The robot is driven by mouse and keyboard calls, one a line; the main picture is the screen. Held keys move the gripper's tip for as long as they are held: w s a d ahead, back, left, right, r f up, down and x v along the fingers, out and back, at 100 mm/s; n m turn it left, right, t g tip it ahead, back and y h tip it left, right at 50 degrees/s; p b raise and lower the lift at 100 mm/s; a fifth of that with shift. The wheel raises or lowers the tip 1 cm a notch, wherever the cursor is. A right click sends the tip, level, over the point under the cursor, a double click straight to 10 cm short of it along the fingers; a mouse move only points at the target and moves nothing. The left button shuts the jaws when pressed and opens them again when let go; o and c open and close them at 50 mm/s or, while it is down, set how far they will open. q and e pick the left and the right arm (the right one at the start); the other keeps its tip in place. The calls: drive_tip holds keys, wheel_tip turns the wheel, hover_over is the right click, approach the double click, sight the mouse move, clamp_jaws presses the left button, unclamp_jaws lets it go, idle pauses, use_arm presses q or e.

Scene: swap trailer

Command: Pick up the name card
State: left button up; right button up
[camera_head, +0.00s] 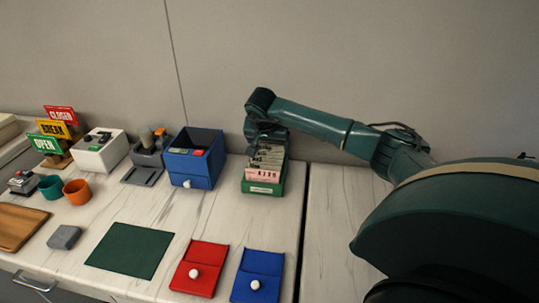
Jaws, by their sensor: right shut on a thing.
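Several pale name cards (268,155) stand in a row in a green card box (262,187) near the back of the counter. A pink card (264,174) with dark lettering stands at the front of the row. My right gripper (266,138) reaches down over the back of the box and is shut on a name card; the fingertips and the held card's edges are mostly hidden. The left gripper does not show.
A blue drawer box (193,158) stands just left of the card box. A red box (200,268) and a blue box (258,275) with white knobs lie in front. A dark green mat (130,250) lies front left. Sign stands, cups and a wooden tray fill the left side.

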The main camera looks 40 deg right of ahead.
drive_tip(key=c, duration=0.5)
drive_tip(key=shift+o, duration=0.2)
drive_tip(key=shift+r, duration=0.1)
wheel_tip(320, 180, up, 9)
drive_tip(key=shift+r, duration=0.4)
drive_tip(key=shift+p, duration=0.35)
drive_tip(key=shift+p, duration=0.3)
